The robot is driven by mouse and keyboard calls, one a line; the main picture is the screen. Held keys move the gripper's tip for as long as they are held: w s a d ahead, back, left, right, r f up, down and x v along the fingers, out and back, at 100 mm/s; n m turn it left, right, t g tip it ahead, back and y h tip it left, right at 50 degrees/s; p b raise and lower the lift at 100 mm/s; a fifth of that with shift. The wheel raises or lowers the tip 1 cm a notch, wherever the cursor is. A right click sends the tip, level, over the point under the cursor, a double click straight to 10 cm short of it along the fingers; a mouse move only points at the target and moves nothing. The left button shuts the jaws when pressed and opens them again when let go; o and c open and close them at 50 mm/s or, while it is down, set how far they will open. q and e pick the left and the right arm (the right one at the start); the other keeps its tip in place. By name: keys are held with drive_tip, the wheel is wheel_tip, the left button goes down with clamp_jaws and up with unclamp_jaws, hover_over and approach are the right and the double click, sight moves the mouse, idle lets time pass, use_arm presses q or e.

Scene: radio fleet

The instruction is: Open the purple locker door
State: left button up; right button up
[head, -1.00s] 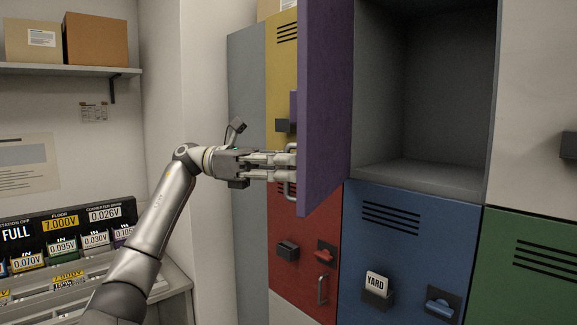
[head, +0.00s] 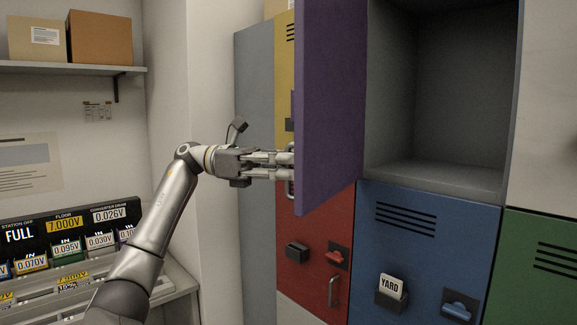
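The purple locker door (head: 330,115) stands swung wide open, edge toward me, hinged at its right side. The locker's grey inside (head: 450,85) is in plain view and looks empty. My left gripper (head: 290,165) is at the door's outer face, by its free left edge. A piece of metal handle shows at its fingertips. The tips are partly hidden behind the door, so I cannot tell whether they are closed on the handle. My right gripper is not in view.
Below are a red locker door (head: 312,280) and a blue one (head: 420,245), both shut; a green one (head: 545,265) is at lower right. A yellow door (head: 284,90) is behind the purple door. A shelf with boxes (head: 100,37) and a counter with labelled displays (head: 70,235) are at left.

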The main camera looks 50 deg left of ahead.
use_arm(q)
drive_tip(key=o, duration=0.5)
drive_tip(key=shift+c, duration=0.2)
drive_tip(key=shift+a, duration=0.1)
drive_tip(key=v, duration=1.2)
